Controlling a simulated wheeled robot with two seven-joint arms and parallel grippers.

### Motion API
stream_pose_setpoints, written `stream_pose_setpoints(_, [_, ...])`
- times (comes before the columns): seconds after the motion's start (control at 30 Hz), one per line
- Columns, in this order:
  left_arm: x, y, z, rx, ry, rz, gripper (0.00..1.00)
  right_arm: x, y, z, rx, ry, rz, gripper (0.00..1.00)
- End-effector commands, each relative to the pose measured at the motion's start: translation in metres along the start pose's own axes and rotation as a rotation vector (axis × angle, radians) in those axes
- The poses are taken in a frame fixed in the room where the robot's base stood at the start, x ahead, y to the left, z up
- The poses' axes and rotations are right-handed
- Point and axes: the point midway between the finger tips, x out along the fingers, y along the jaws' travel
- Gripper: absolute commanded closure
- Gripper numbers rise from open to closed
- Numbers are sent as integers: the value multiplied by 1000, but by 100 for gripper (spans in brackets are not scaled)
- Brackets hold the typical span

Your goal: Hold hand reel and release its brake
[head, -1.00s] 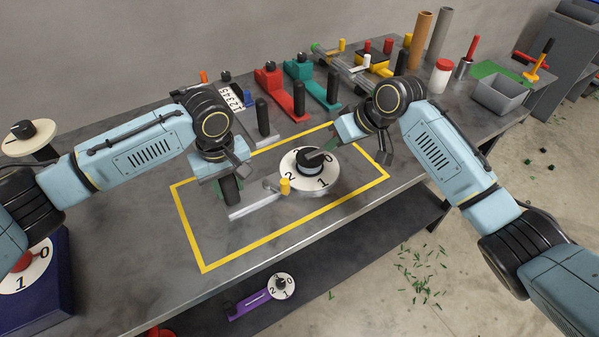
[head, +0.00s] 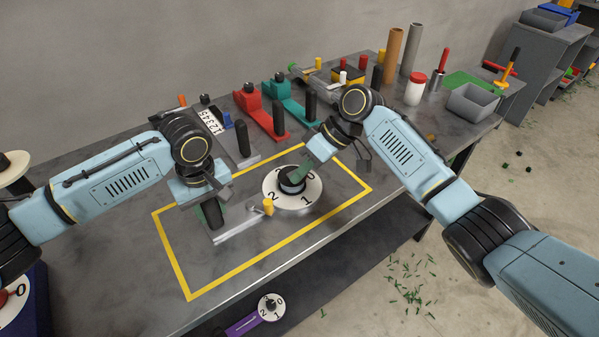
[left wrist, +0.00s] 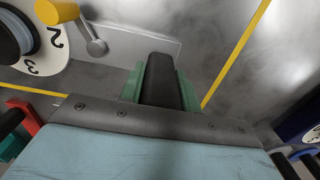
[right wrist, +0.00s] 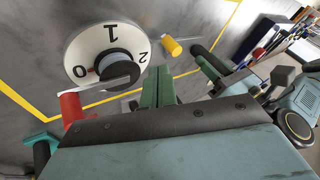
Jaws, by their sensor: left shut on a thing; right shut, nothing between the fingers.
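The hand reel lies inside the yellow outline. It has a metal bar (head: 238,230), a black upright handle (head: 213,214), a yellow knob (head: 268,207) and a white numbered dial (head: 274,197) with a dark hub. My left gripper (head: 211,209) is shut on the black handle; its green fingers clasp it in the left wrist view (left wrist: 158,82). My right gripper (head: 299,175) is shut and empty, close over the dial's hub. In the right wrist view, the grey brake lever (right wrist: 100,82) reaches from the hub towards the 0, and the green fingers (right wrist: 160,86) are beside the dial; contact is unclear.
Behind the outline stand a grey device with a number label (head: 210,121), a red reel (head: 262,114) and a teal reel (head: 288,99). A grey bin (head: 472,102) and a red-capped jar (head: 416,89) are at the back right. The outline's front is clear.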

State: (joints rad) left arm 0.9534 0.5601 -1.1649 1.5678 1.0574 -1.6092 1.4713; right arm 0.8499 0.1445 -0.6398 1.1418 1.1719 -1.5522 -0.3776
Motion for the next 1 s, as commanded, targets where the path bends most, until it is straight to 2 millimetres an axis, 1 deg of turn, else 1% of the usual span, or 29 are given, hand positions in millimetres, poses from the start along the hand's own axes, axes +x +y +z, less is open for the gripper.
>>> stream_pose_setpoints(0.03, [-1, 0, 0, 0, 1, 1, 100, 11, -1, 1, 1, -4, -4, 100])
stream_pose_setpoints(0.2, [-1, 0, 0, 0, 1, 1, 100, 43, -1, 1, 2, -4, -3, 100])
stream_pose_setpoints(0.3, [-1, 0, 0, 0, 1, 1, 100, 57, -1, 0, 1, -2, -2, 100])
stream_pose_setpoints(0.4, [-1, 0, 0, 0, 1, 1, 100, 67, 0, 1, 2, -3, -1, 100])
stream_pose_setpoints(0.57, [-1, 0, 0, 0, 1, 1, 100, 74, 0, 0, 0, -2, 0, 100])
stream_pose_setpoints(1.0, [-1, 0, 0, 0, 1, 2, 100, 74, -1, 1, 10, 3, 5, 100])
